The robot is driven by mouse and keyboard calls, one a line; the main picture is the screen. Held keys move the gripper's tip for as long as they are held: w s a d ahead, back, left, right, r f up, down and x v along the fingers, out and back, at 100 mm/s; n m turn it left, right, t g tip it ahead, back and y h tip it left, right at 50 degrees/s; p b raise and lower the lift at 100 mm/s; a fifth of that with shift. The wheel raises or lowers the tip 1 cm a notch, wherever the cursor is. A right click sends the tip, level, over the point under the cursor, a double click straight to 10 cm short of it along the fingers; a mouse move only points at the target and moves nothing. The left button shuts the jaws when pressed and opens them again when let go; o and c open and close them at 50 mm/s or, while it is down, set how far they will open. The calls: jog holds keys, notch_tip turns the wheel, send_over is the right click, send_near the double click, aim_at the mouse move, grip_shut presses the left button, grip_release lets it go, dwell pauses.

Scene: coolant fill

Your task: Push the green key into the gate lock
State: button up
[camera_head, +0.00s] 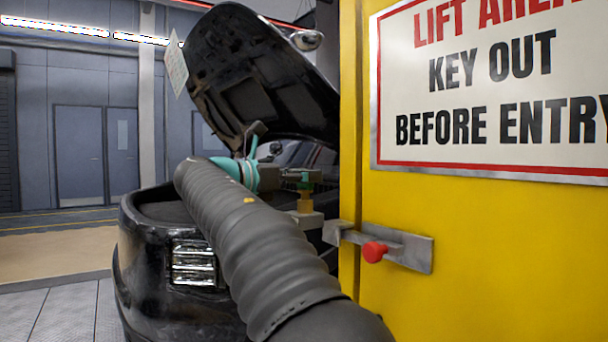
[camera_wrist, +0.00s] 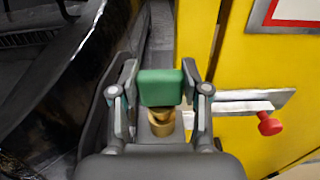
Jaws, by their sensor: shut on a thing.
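The green key (camera_wrist: 160,87) is between the two fingers of my gripper (camera_wrist: 160,92), which is shut on it. In the head view my gripper (camera_head: 291,180) is left of the yellow gate, and the key's green (camera_head: 304,186) shows only in part. The brass gate lock (camera_head: 305,203) sits upright on a grey bracket just below the key. How far the key's shaft is in the lock is hidden.
The yellow gate panel (camera_head: 470,240) with a white sign (camera_head: 490,90) fills the right side. A latch with a red knob (camera_head: 375,251) sticks out from it. A black car (camera_head: 165,270) with a raised hood (camera_head: 262,85) stands close on the left.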

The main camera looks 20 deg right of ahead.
jog(key=shift+f, duration=0.75)
jog(key=o, duration=1.2)
jog(key=shift+o, duration=0.2)
jog(key=shift+a, duration=0.1)
jog(key=s+a, duration=0.2)
jog(key=a, duration=0.9)
jog(key=shift+s+a, duration=0.2)
jog(key=shift+a, duration=0.1)
jog(key=shift+r, duration=0.1)
